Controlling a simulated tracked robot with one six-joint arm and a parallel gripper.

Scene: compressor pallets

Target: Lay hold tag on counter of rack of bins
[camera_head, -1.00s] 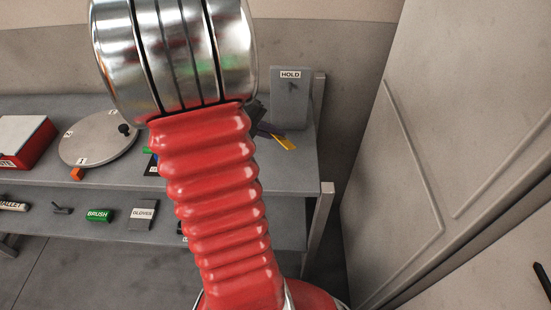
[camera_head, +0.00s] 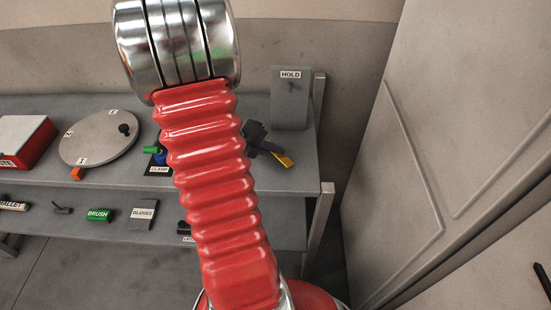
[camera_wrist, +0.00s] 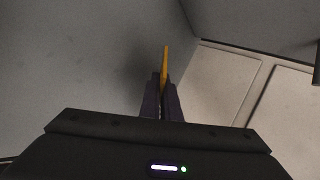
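My gripper (camera_head: 270,149) shows past the right side of my red arm, above the grey bench. Its dark fingers are close together around a thin yellow tag (camera_head: 284,160). In the wrist view the tag (camera_wrist: 166,58) sticks out beyond the fingertips (camera_wrist: 161,84), seen nearly edge-on. No writing on it can be read. A grey upright board (camera_head: 289,108) labelled HOLD, with a small dark hook, stands at the bench's back right, just beyond the gripper. I see no rack of bins or its counter.
The bench (camera_head: 225,180) also holds a round numbered turntable (camera_head: 100,140), a red box (camera_head: 27,140) and a clamp (camera_head: 160,157), partly hidden by my arm. A lower shelf holds a green brush (camera_head: 98,215) and gloves (camera_head: 143,213). A large pale panel (camera_head: 440,150) rises at right.

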